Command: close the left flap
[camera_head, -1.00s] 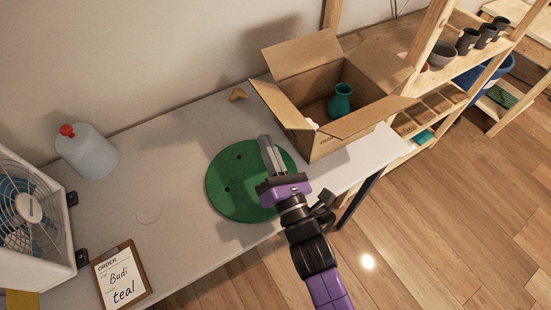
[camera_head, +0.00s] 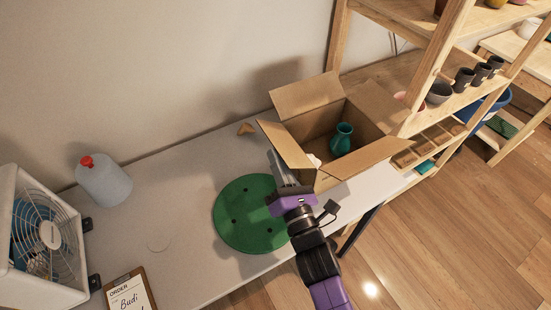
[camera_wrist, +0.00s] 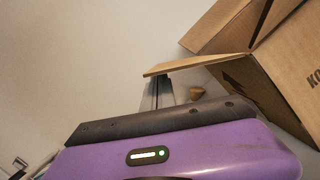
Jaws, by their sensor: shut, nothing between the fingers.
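The cardboard box (camera_head: 307,136) stands on the table's far right end with its flaps raised or spread outward. A teal vase (camera_head: 342,139) is upright inside it. The left flap (camera_head: 285,143) is open and leans outward to the left. My gripper (camera_head: 274,163) is shut and empty, just outside the left flap near its lower edge. In the wrist view the flap (camera_wrist: 199,64) shows edge-on above and right of the fingers (camera_wrist: 157,95). I cannot tell whether they touch it.
A green round board (camera_head: 240,222) lies on the table left of my gripper. A small tan piece (camera_head: 246,128) lies behind it. A white jug (camera_head: 103,182), a fan (camera_head: 45,238) and an order clipboard (camera_head: 131,294) are at left. A wooden shelf (camera_head: 440,100) stands right.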

